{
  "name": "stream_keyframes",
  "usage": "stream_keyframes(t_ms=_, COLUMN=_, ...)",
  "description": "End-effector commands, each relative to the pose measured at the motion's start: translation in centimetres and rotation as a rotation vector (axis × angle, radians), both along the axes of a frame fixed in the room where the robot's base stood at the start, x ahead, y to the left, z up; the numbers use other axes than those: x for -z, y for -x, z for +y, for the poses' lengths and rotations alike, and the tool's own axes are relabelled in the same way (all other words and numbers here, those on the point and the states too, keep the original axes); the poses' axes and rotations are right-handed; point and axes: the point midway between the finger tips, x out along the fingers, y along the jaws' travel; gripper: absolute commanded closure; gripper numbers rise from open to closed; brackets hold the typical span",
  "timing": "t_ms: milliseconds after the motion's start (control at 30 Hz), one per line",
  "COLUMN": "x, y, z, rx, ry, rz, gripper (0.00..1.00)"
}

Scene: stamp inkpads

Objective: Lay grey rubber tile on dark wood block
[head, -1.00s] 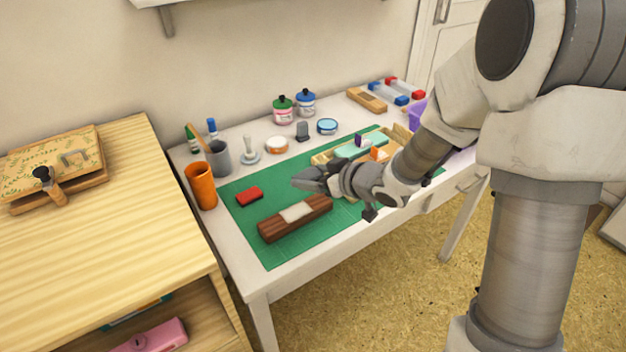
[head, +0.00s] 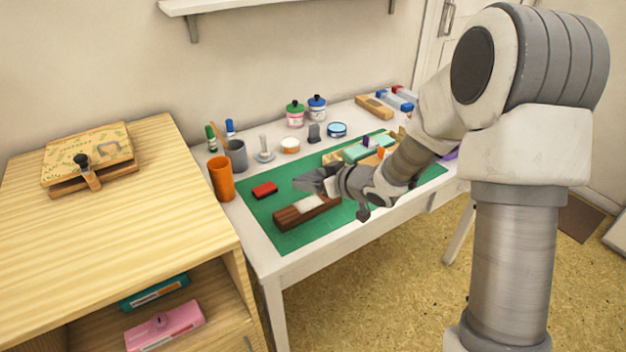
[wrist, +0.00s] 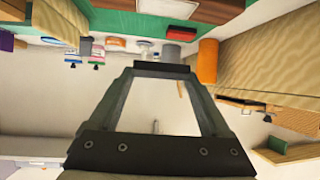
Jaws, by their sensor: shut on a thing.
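The dark wood block (head: 290,217) lies on the green mat near its front left, with a pale patch (head: 307,203) on its top. The block and patch also show at the top edge of the wrist view (wrist: 130,20). My gripper (head: 308,182) is just above and behind the block in the head view, apart from it as far as I can tell. In the wrist view its fingertips (wrist: 161,66) are shut on a thin dark grey piece, seen edge-on, which looks like the grey rubber tile (wrist: 161,69). The tile is not clear in the head view.
A red block (head: 264,190) lies on the green mat (head: 290,240) behind the wood block. An orange cup (head: 221,180) and a grey cup (head: 236,156) stand at the left. A wooden tray (head: 333,159) with coloured pieces is behind my arm. The mat's front left is clear.

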Motion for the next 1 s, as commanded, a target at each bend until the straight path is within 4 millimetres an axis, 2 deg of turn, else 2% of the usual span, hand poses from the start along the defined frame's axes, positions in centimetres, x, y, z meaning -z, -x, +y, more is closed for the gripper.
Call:
stream_keyframes(t_ms=533, x=0.1, y=0.0, z=0.0, rx=0.019, ry=0.000, rz=-0.001, gripper=0.72)
stream_keyframes(t_ms=1000, x=3.5, y=0.0, z=0.0, rx=0.018, ry=-0.001, rz=-0.001, gripper=0.72)
